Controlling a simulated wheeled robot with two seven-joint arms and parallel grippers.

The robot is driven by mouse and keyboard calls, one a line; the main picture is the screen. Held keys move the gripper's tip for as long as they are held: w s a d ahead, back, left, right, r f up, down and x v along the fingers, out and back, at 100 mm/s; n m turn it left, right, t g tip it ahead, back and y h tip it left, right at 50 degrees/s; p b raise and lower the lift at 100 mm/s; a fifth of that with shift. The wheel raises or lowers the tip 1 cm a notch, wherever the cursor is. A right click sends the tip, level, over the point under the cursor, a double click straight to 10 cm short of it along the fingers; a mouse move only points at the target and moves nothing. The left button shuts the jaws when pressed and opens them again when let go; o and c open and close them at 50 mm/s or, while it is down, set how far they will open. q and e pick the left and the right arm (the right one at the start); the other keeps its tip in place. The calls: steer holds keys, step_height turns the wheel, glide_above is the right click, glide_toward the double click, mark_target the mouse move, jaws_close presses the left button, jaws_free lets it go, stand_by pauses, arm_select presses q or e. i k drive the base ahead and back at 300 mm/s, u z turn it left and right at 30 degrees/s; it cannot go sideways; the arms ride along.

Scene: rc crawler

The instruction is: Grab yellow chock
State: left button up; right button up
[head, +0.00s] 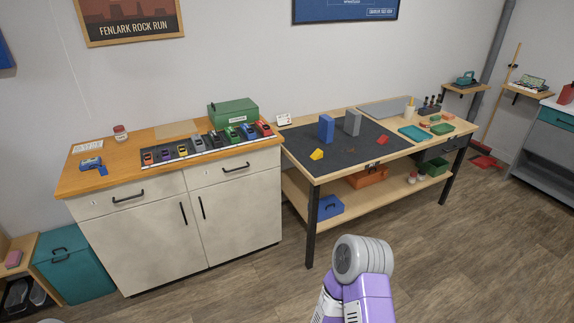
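The yellow chock (317,154) is a small wedge on the dark mat (345,160) of the workbench, near the mat's left front edge. It stands in front of and a little left of a tall blue block (326,129), apart from it. Part of one of my arms, purple and grey, shows at the bottom centre, well in front of the bench. Neither of my grippers can be made out in the head view. Nothing is seen touching the chock.
A grey block (352,122) and a red wedge (383,140) share the mat. The cabinet at left holds a row of toy cars, a green toolbox (233,112) and a blue tool (92,165). The floor before the bench is clear.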

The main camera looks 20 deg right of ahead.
mark_target(317, 153)
steer(key=z, duration=0.65)
steer(key=i, duration=0.5)
steer(key=z, duration=0.95)
steer(key=i, duration=1)
steer(key=u, duration=0.85)
steer(key=i, duration=0.7)
steer(key=u, duration=0.8)
